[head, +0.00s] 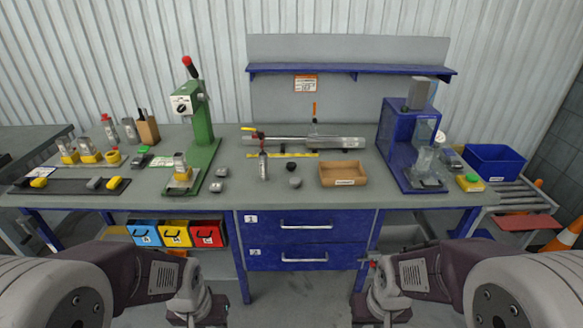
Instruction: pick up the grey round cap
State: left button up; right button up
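A small grey round cap (295,182) lies on the grey bench top, left of a tan tray and just in front of a small black cap (290,167). Other small grey pieces (221,172) lie further left beside the green press; their exact shape is too small to tell. My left gripper (197,318) and my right gripper (380,320) are low at the bottom edge of the head view, in front of the bench and well away from the cap. Their fingers are cut off by the frame.
An upright bottle (263,166) stands left of the cap. The tan tray (343,174) is to its right. A green press (199,125) and a blue press (408,140) flank the work area. Blue drawers (306,240) are below. The bench front near the cap is clear.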

aim_at(294, 182)
jog(key=i+l, duration=1.05)
jog(key=i+j+u, duration=0.05)
jog(key=i, duration=0.1)
